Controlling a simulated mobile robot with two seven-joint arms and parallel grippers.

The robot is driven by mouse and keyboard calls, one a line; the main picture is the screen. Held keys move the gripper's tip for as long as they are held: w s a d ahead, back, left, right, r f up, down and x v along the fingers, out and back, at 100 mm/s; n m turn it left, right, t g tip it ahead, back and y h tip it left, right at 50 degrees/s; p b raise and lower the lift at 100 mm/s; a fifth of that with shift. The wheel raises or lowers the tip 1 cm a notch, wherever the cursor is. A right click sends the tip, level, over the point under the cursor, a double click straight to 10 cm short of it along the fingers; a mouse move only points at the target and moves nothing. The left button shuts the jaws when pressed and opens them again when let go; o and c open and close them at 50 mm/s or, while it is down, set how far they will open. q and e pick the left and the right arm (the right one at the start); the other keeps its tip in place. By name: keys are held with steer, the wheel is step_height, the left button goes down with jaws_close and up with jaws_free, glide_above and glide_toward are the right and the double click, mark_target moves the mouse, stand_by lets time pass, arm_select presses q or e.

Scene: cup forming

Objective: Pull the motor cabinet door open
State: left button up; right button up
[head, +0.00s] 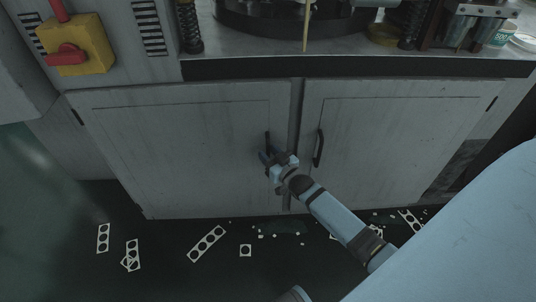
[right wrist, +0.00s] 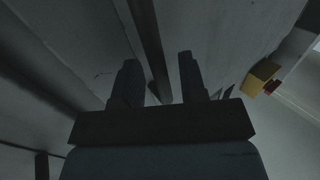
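The cabinet has two grey doors under the worktop, a left door (head: 170,140) and a right door (head: 390,140). Both look shut. The left door's dark upright handle (head: 267,140) is near its right edge. The right door has a matching handle (head: 319,148). My right gripper (head: 267,155) is at the left door's handle and hides its lower part. In the right wrist view my right gripper's fingers (right wrist: 157,64) are apart. A dark bar (right wrist: 148,40), apparently the handle, runs between them; contact cannot be told. My left gripper is not in view.
A yellow switch box (head: 75,45) with a red knob is on the panel at upper left; it also shows in the wrist view (right wrist: 262,76). The worktop edge (head: 350,67) overhangs the doors.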

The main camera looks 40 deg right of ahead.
steer(key=shift+w, duration=0.35)
jaws_close()
